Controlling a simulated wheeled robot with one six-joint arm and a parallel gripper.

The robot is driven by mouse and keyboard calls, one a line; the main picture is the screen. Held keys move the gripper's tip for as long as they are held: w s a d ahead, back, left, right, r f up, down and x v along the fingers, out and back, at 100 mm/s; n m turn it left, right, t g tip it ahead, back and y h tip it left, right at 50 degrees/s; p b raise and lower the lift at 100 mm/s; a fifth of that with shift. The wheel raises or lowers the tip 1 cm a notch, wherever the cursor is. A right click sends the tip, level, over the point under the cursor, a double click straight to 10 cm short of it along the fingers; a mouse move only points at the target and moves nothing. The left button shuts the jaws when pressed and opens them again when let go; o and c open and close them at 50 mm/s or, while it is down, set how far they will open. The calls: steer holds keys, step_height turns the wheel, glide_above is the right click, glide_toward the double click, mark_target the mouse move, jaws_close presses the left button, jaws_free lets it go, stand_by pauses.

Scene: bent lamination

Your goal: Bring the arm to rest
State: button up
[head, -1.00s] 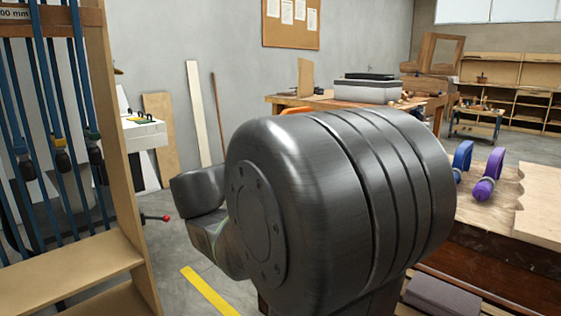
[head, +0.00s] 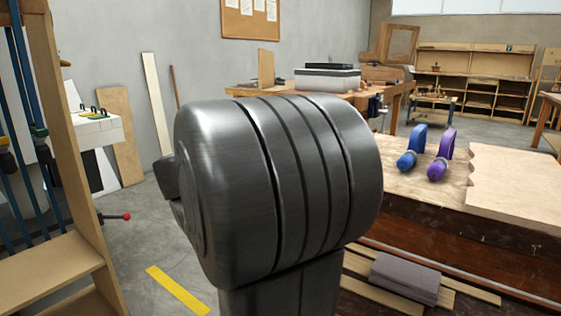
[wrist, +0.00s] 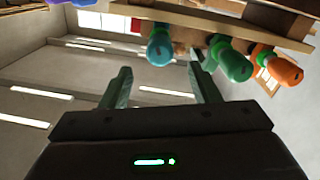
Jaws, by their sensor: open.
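My gripper (wrist: 160,82) shows in the wrist view with its two greenish fingers apart and nothing between them. Beyond the fingers are the ceiling lights and the handles of hanging tools. In the head view a large dark grey part of my own arm fills the middle, and the gripper itself is hidden there.
In the wrist view, a teal handle (wrist: 160,50), a green handle (wrist: 233,65) and an orange handle (wrist: 282,70) hang near the fingers. In the head view, a wooden rack (head: 75,170) stands left. Blue (head: 412,148) and purple (head: 441,158) clamps lie on the right workbench (head: 400,190).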

steer(key=b+x, duration=0.1)
steer(key=x, duration=0.7)
steer(key=shift+w, duration=0.1)
